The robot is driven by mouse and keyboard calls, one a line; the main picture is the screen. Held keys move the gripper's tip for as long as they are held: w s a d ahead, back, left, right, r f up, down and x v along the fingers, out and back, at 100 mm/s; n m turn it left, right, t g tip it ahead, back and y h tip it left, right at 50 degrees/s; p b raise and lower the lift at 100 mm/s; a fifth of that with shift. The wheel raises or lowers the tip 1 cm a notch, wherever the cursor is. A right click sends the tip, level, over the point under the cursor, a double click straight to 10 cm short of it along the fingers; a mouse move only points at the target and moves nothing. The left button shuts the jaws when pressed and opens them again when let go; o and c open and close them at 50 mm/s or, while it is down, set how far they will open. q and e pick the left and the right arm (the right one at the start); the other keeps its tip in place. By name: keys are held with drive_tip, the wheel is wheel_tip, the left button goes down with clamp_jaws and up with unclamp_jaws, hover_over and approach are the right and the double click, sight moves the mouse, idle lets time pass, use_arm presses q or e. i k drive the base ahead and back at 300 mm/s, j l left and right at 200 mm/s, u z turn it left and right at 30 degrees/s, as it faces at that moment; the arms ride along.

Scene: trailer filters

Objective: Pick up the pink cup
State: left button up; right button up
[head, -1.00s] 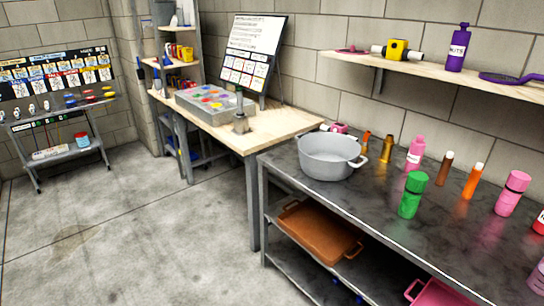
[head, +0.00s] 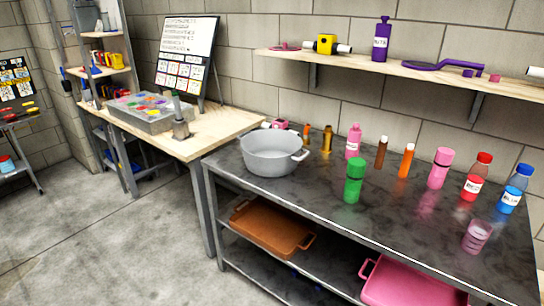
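A small translucent pink cup (head: 477,236) stands on the dark metal table (head: 400,222), near its front edge at the right. Its rim looks open at the top. Other pink things stand farther back on the same table: a pink bottle with a white label (head: 353,141) and a pink shaker-like container (head: 439,168). Neither of my grippers is in view.
A grey pot (head: 271,153) stands at the table's left end. A green bottle (head: 354,180), red bottle (head: 475,178) and blue bottle (head: 514,190) stand on it too. Brown (head: 272,228) and pink (head: 410,285) trays lie on the lower shelf. Floor at left is clear.

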sight(478, 231)
drive_tip(key=z, duration=1.45)
drive_tip(key=i+j+z, duration=0.45)
drive_tip(key=j+z, duration=0.25)
drive_tip(key=j, duration=0.15)
drive_tip(key=i+j+z, duration=0.25)
drive_tip(key=k+j, duration=0.05)
drive_tip(key=j, duration=0.05)
